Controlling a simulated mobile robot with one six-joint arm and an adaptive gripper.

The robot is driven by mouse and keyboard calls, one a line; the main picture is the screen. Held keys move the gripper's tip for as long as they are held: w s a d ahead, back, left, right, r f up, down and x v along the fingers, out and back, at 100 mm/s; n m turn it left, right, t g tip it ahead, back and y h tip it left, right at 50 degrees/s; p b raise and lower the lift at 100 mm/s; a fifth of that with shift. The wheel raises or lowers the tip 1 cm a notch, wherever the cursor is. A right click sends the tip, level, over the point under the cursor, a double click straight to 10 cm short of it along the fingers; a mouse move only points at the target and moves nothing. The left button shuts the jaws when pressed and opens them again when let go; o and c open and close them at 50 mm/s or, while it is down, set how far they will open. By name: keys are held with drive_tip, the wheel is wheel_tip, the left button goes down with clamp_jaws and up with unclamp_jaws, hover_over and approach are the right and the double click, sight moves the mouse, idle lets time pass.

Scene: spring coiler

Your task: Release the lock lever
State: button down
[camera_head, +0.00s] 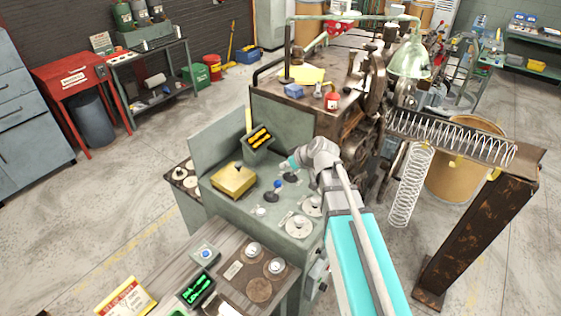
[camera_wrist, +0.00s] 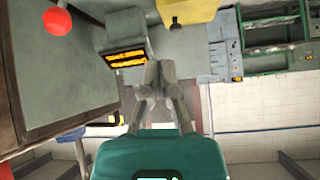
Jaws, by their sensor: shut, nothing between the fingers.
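My gripper (camera_wrist: 160,72) is shut and empty in the wrist view, its fingertips together. In the head view my gripper (camera_head: 285,165) is small, above the grey control console (camera_head: 232,211). A blue-knobbed lever (camera_head: 277,184) stands on the console just below it, and a black lever (camera_head: 290,176) is close beside it. A red ball knob (camera_wrist: 57,21) shows at the upper left of the wrist view, apart from the fingers. I cannot tell which of these is the lock lever. No contact with a lever is visible.
An orange-lit display (camera_head: 258,138) stands at the console's back; it is left of the fingertips in the wrist view (camera_wrist: 126,59). A yellow box (camera_head: 233,179) sits on the console. The coiler wheel (camera_head: 375,82) and long springs (camera_head: 408,185) are at right. Floor is open at left.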

drive_tip(key=shift+s+d+r, duration=0.35)
drive_tip(key=shift+d+r, duration=0.05)
drive_tip(key=shift+r, duration=0.05)
drive_tip(key=shift+f, duration=0.1)
drive_tip(key=s+d+f+m+g+h+b, duration=0.6)
drive_tip(key=s+d+f+b, duration=0.5)
drive_tip(key=s+d+f, duration=0.3)
wheel_tip(320, 180, down, 3)
drive_tip(key=s+m+h, duration=0.1)
drive_tip(key=s+m, duration=0.1)
drive_tip(key=s, duration=0.1)
drive_tip(key=shift+d, duration=0.15)
drive_tip(key=shift+w, duration=0.1)
